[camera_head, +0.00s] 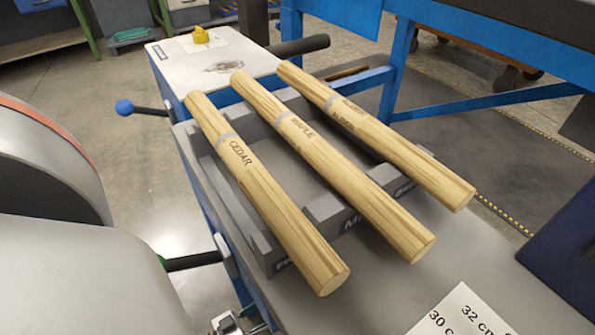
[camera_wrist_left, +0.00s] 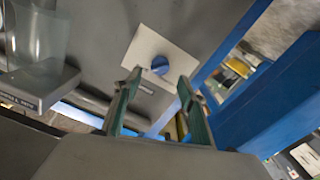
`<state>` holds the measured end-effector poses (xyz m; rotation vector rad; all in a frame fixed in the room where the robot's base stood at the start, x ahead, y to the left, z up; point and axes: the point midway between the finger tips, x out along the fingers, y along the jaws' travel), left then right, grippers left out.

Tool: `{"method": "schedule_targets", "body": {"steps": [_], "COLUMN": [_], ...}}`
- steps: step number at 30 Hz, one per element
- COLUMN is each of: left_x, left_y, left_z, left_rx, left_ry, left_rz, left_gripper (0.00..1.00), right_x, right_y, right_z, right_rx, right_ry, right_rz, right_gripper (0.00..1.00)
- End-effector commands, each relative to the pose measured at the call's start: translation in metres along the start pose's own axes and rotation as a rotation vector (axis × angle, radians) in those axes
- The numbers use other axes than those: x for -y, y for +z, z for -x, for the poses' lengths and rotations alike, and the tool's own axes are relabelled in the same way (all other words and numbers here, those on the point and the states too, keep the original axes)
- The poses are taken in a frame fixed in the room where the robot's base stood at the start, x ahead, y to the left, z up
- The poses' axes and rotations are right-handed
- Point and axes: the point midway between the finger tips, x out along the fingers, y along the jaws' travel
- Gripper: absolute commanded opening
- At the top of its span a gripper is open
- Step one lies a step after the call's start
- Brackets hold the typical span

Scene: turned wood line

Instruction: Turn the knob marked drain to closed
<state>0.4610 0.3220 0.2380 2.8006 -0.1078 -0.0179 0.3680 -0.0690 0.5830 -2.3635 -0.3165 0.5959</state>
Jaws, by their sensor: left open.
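In the left wrist view a blue round knob (camera_wrist_left: 160,65) sits on a white plate (camera_wrist_left: 150,45) fixed to a grey surface. A small dark label (camera_wrist_left: 147,89) lies just below the plate, too small to read. My left gripper (camera_wrist_left: 158,79) is open, its two green-grey fingers pointing at the knob. The knob appears between and just beyond the fingertips, and I cannot tell the gap. In the head view a yellow knob (camera_head: 200,35) stands on a white plate on the bench at the back left. No drain marking is readable. My right gripper is not in view.
Three wooden rods, cedar (camera_head: 262,190), maple (camera_head: 330,165) and a third (camera_head: 375,135), lie across a grey rack (camera_head: 345,222). A blue-ball lever (camera_head: 125,107) sticks out left of the bench. A clear container (camera_wrist_left: 37,40) stands left in the wrist view.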

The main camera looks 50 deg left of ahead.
Motion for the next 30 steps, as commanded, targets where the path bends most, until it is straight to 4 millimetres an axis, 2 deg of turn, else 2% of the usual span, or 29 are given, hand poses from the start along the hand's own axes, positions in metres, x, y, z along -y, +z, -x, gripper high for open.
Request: {"method": "schedule_targets", "body": {"steps": [3,10,22,26,27,30], "left_x": [-0.001,0.0,0.0,0.0,0.0,0.0], "left_y": [-0.001,0.0,0.0,0.0,0.0,0.0], "left_z": [-0.021,-0.049,-0.056,-0.056,-0.056,-0.056], "left_rx": [-0.003,-0.001,0.001,0.001,0.001,0.001], "left_ry": [0.003,0.001,0.001,0.001,0.001,0.001], "left_rz": [-0.001,-0.002,-0.003,-0.003,-0.003,-0.003], "left_gripper": [0.41,0.41,0.41,0.07,0.03,0.03], "right_x": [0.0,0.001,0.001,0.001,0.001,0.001], "right_y": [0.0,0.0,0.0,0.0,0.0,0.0], "right_z": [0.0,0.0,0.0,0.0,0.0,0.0], "right_rx": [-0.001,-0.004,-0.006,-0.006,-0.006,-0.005], "right_ry": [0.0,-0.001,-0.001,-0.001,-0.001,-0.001], "right_rz": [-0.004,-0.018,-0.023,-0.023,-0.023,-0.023], "right_gripper": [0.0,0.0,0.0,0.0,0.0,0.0]}}
